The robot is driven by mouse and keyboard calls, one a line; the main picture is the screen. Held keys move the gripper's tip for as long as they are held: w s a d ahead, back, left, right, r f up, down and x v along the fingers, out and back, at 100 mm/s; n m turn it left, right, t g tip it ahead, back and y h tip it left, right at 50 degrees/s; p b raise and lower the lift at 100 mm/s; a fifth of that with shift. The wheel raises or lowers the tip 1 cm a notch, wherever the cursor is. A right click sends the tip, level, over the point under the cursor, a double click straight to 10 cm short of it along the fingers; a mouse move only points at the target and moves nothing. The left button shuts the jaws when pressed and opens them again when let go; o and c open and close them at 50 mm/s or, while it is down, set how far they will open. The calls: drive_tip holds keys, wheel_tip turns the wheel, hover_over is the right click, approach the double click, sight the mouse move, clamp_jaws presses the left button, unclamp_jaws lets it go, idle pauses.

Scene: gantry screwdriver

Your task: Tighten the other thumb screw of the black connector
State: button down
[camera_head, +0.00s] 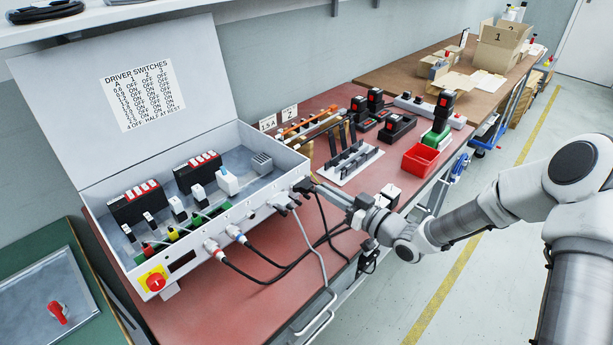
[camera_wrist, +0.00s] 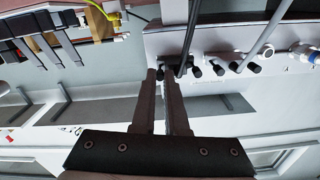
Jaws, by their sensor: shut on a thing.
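The black connector (camera_head: 303,187) sits at the right end of the front panel of the open grey box (camera_head: 262,205), with a black cable hanging from it. My gripper (camera_head: 318,189) reaches it from the right. In the wrist view my gripper's two fingers (camera_wrist: 167,74) are close together at the panel, just left of the black cable (camera_wrist: 188,42). They are shut on a thumb screw of the black connector, which they mostly hide. A black thumb screw (camera_wrist: 197,71) shows just right of the cable. The screw's depth cannot be told.
A grey connector (camera_head: 282,202) with a grey cable is beside the black one. Loose cables hang over the red bench (camera_head: 330,170). A red bin (camera_head: 420,160) and a slotted rack (camera_head: 350,165) stand behind my gripper.

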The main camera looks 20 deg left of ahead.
drive_tip(key=m+p, duration=0.4)
drive_tip(key=m, duration=0.8)
drive_tip(key=shift+m+p, duration=0.4)
drive_tip(key=c, duration=1.2)
unclamp_jaws()
drive_tip(key=shift+o, duration=0.2)
